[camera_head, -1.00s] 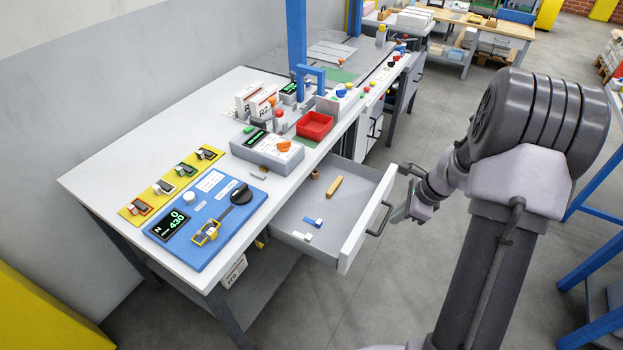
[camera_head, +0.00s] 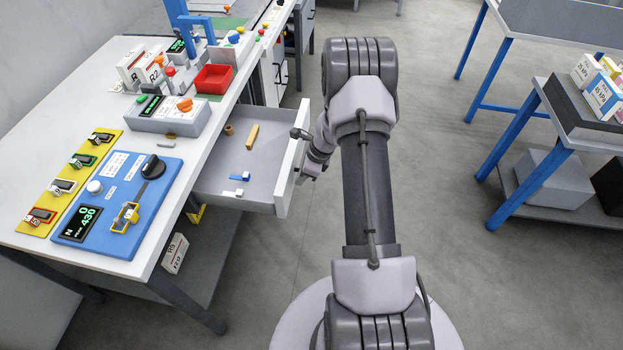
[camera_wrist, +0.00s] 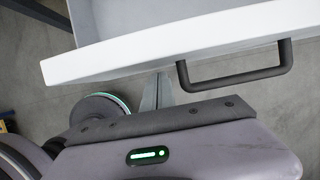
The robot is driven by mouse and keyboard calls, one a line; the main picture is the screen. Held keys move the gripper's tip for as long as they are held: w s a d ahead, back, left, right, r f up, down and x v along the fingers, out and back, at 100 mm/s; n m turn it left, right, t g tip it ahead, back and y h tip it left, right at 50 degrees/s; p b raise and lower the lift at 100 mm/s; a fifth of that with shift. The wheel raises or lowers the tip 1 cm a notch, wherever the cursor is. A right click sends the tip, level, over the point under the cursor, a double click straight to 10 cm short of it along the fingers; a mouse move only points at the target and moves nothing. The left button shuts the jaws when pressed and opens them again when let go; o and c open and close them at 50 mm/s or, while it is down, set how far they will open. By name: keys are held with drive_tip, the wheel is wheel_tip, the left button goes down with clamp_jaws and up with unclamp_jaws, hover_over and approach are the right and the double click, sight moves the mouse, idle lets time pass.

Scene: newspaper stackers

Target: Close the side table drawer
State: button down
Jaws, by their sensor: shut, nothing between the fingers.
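The side table drawer (camera_head: 233,182) stands pulled out from the right side of the white-topped table (camera_head: 128,262), its inside showing. Its white front panel (camera_head: 292,165) faces my arm. In the wrist view the front panel (camera_wrist: 130,57) runs across the top, with the dark bar handle (camera_wrist: 235,80) at the right. My gripper (camera_wrist: 158,92) is shut and empty. Its fingers point at the front panel, left of the handle in that view. I cannot tell whether they touch the panel. In the head view my arm's end is close to the drawer front and partly hidden.
The drawer holds a wooden block (camera_head: 252,136), a small brown cup (camera_head: 229,129) and small blue and white pieces (camera_head: 238,177). On the table are a blue panel (camera_head: 120,205), a grey device (camera_head: 167,114) and a red tray (camera_head: 213,78). Blue-legged tables (camera_head: 530,185) stand at right; open floor lies between.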

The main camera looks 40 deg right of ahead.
drive_tip(key=shift+w+a, duration=0.15)
